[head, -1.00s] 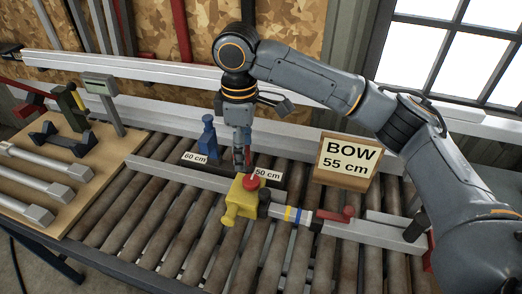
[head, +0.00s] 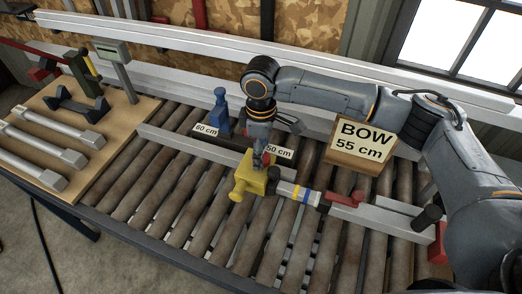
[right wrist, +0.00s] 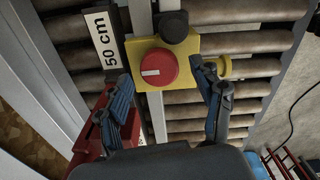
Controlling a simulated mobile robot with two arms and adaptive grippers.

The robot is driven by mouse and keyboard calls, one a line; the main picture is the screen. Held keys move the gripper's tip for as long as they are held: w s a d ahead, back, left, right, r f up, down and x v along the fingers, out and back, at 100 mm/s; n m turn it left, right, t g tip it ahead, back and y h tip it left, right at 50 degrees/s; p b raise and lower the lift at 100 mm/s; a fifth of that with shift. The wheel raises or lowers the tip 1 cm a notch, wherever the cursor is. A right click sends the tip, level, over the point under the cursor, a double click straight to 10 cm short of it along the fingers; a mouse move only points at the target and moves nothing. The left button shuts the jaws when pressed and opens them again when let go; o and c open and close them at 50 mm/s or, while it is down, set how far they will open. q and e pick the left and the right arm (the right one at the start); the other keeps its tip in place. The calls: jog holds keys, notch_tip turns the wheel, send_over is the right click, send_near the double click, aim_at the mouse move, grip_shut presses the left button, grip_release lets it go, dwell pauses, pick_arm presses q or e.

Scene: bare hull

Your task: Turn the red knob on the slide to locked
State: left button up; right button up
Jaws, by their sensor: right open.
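The red knob (right wrist: 158,69) sits on a yellow slide block (right wrist: 183,45) on the metal rail. A white mark on the knob points left in the right wrist view. In the head view the yellow block (head: 249,181) shows, and the knob (head: 266,159) is mostly hidden behind my fingers. My right gripper (right wrist: 164,92) is open, its blue-padded fingers to either side of and just short of the knob; I see no contact. It comes down from above the block in the head view (head: 261,160). My left gripper is not in view.
A "BOW 55 cm" sign (head: 362,146) stands right of the slide. "60 cm" (head: 207,129) and "50 cm" (right wrist: 103,40) labels lie behind it, near a blue clamp-like piece (head: 220,108). A red lever (head: 342,199) is on the rail. A wooden board (head: 85,165) with metal bars lies left.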

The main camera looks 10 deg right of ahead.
jog(key=shift+f, duration=0.7)
jog(key=c, duration=1.1)
jog(key=shift+r+m+p, duration=0.25)
jog(key=shift+m+p, duration=0.05)
jog(key=shift+p, duration=0.55)
jog(key=shift+c, duration=0.2)
jog(key=m+p, duration=0.9)
jog(key=p, duration=0.4)
jog(key=shift+p, duration=0.35)
jog(key=m+p, duration=0.1)
jog(key=m, duration=0.1)
jog(key=shift+f+m+p, duration=0.15)
jog(key=shift+m+p, duration=0.15)
jog(key=shift+m, duration=0.1)
jog(key=shift+f+m, duration=0.1)
jog(key=shift+m, duration=1.8)
